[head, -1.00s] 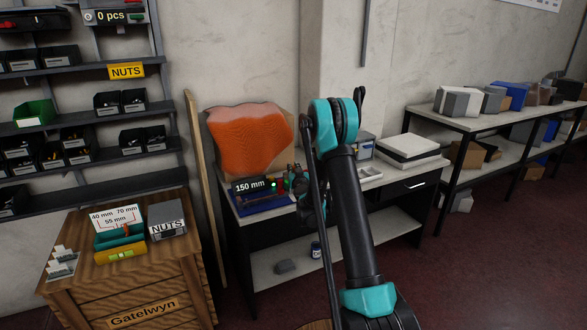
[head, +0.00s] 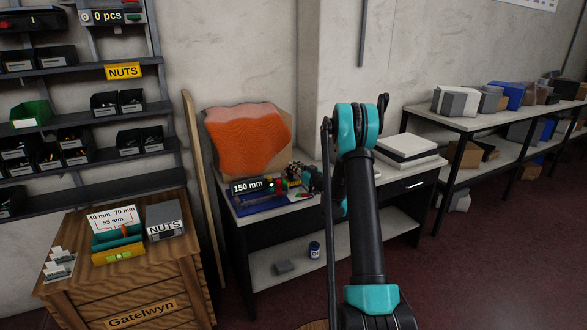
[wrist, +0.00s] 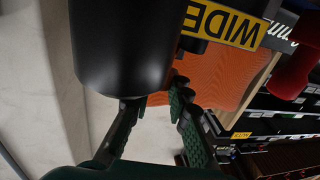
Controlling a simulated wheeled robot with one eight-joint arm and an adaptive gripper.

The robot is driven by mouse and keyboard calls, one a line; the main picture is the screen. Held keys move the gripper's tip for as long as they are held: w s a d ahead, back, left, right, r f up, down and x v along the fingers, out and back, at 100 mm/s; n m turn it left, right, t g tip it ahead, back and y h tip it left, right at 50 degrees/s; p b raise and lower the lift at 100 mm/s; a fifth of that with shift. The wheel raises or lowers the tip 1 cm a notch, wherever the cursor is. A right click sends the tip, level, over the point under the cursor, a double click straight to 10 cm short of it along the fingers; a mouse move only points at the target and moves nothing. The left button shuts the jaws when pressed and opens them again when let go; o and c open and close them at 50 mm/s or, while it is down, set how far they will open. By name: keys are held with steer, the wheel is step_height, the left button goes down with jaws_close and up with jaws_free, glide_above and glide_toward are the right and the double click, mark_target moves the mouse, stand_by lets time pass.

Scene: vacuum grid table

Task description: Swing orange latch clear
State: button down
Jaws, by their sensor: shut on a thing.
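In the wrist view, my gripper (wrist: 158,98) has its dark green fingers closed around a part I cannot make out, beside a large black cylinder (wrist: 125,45). No orange latch can be told apart in either view. In the head view, my gripper (head: 302,178) is small and partly behind my arm, at the right side of a device with a "150 mm" display (head: 248,187) on a bench. Small red and green parts show between the display and my gripper.
An orange sheet (head: 247,140) stands behind the device. The wrist view has a yellow "WIDE" label (wrist: 222,24) and a red part (wrist: 297,70) close by. A wooden cabinet (head: 130,285) with a green tray stands left.

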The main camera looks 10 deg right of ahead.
steer(key=w+n+g+y, duration=0.1)
steer(key=n+g+y, duration=0.2)
steer(key=n+g, duration=0.1)
steer(key=w+d+n+g+y, duration=0.1)
steer(key=w+n+g+y, duration=0.1)
steer(key=g, duration=0.3)
steer(key=w+d+n+g+y, duration=0.1)
steer(key=w+n+g+y, duration=0.1)
steer(key=n+g+y, duration=0.2)
steer(key=shift+n+g+y, duration=0.4)
steer(key=shift+n+g, duration=0.3)
steer(key=shift+n, duration=0.1)
steer(key=shift+s, duration=0.1)
steer(key=c, duration=1.4)
jaws_free()
steer(key=shift+a+r, duration=0.1)
step_height(320, 180, up, 10)
steer(key=shift+f, duration=0.1)
